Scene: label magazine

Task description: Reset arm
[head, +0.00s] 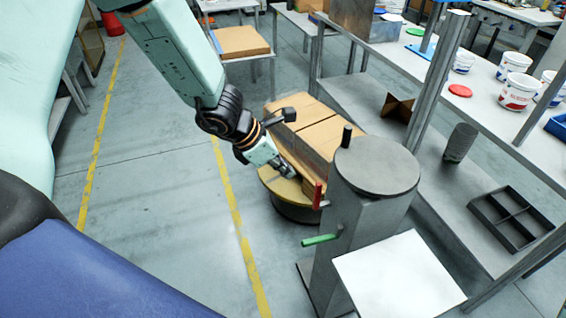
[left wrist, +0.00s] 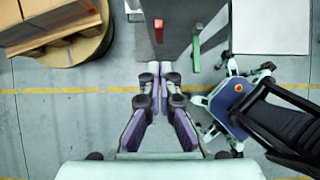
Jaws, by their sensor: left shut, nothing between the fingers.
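My left arm (head: 175,55) reaches in from the upper left in the head view. Its gripper (head: 290,176) points down and to the right, beside the grey machine and in front of the cardboard boxes. In the left wrist view the gripper (left wrist: 161,72) has its fingers together with nothing between them. The grey machine (head: 350,225) has a round top, a red handle (head: 318,195) and a green handle (head: 320,240). In the left wrist view the red handle (left wrist: 158,30) and green handle (left wrist: 196,52) lie beyond the fingertips. My right gripper is in neither view.
Cardboard boxes (head: 312,128) sit on a round wooden base (head: 280,187) behind the gripper. A white panel (head: 398,278) is at the machine's front right. A grey workbench (head: 480,195) with a dark divided tray (head: 511,219) stands to the right. Floor at left is open, with yellow lines.

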